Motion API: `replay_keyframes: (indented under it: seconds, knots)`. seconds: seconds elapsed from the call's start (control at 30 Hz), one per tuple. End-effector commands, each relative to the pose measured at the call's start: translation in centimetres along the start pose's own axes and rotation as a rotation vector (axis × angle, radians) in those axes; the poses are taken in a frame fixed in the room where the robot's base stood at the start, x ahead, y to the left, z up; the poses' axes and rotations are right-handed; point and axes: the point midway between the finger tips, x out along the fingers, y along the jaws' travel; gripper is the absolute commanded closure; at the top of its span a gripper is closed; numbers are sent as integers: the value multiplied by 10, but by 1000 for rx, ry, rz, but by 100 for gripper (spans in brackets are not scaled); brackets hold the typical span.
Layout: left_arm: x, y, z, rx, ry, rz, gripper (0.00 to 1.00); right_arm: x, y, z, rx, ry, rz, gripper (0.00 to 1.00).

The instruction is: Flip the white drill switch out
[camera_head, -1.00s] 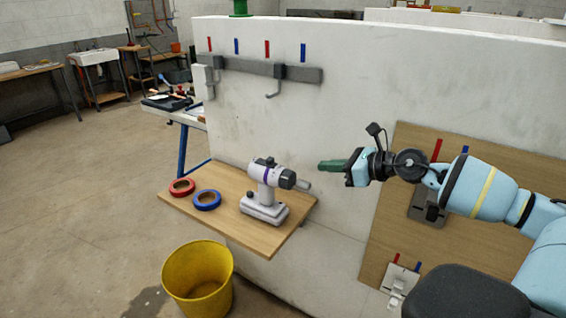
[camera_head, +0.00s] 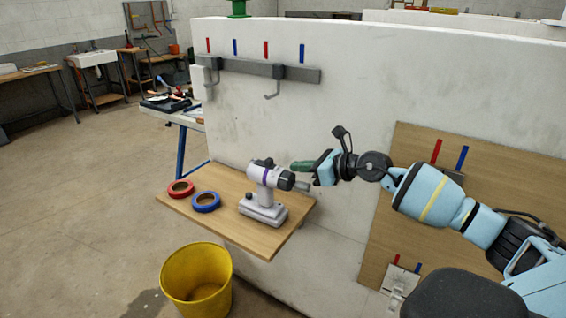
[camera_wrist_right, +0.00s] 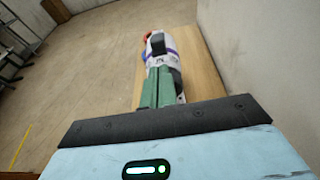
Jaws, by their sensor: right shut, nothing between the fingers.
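The white drill (camera_head: 263,192) with a purple band stands upright on a wooden shelf (camera_head: 240,225), its dark chuck pointing right. My right gripper (camera_head: 292,166) has green fingers, shut with nothing between them, just right of and slightly above the drill's chuck. In the right wrist view the shut fingers (camera_wrist_right: 157,88) point toward the drill (camera_wrist_right: 160,50) and hide part of it. I cannot make out the drill's switch. My left gripper does not show.
A red tape roll (camera_head: 181,188) and a blue tape roll (camera_head: 206,201) lie on the shelf left of the drill. A yellow bucket (camera_head: 196,280) stands on the floor below. The white wall (camera_head: 350,90) runs behind, with a hook rail (camera_head: 245,68).

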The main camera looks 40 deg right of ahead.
Motion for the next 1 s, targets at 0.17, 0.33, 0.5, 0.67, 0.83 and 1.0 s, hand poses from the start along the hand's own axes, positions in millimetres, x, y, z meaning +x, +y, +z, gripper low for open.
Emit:
replay_keyframes:
  seconds: [0.17,0.33,0.5,0.67,0.83,1.0]
  knots:
    - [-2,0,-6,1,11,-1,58,26,1,6,1,-5,1,100]
    - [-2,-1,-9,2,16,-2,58,44,0,11,0,-3,0,100]
    - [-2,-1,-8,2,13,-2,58,53,0,12,0,0,0,100]
    - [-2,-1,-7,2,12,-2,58,55,1,12,0,2,1,100]
    - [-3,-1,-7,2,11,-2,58,55,1,11,0,1,1,100]
    - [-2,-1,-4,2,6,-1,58,63,1,14,1,-1,1,100]
